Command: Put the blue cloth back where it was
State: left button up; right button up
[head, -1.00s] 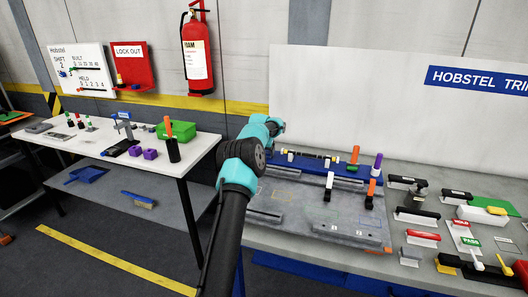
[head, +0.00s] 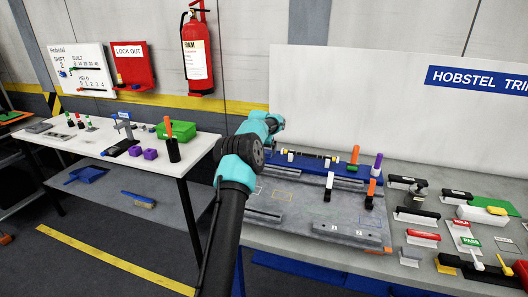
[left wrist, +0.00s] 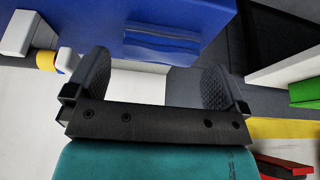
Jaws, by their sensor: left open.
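I cannot make out a separate blue cloth in the head view. My left gripper (left wrist: 154,82) is open in the left wrist view, with nothing between its two dark fingers. Beyond the fingers is a blue block-like surface (left wrist: 190,14) with a glossy blue patch (left wrist: 162,42) on it. I cannot tell whether that patch is the cloth. In the head view my left arm reaches over the left end of the blue carrier bed (head: 310,172), and its gripper (head: 274,122) is at the back, partly hidden by its own wrist. My right gripper is out of view.
The grey fixture plate (head: 300,212) lies in front of the blue bed. Orange- and purple-handled tools (head: 377,163) stand at its right. Labelled holders and a spray bottle (head: 419,197) crowd the bench's right side.

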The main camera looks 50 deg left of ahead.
pick_arm(q)
jog(key=v, duration=1)
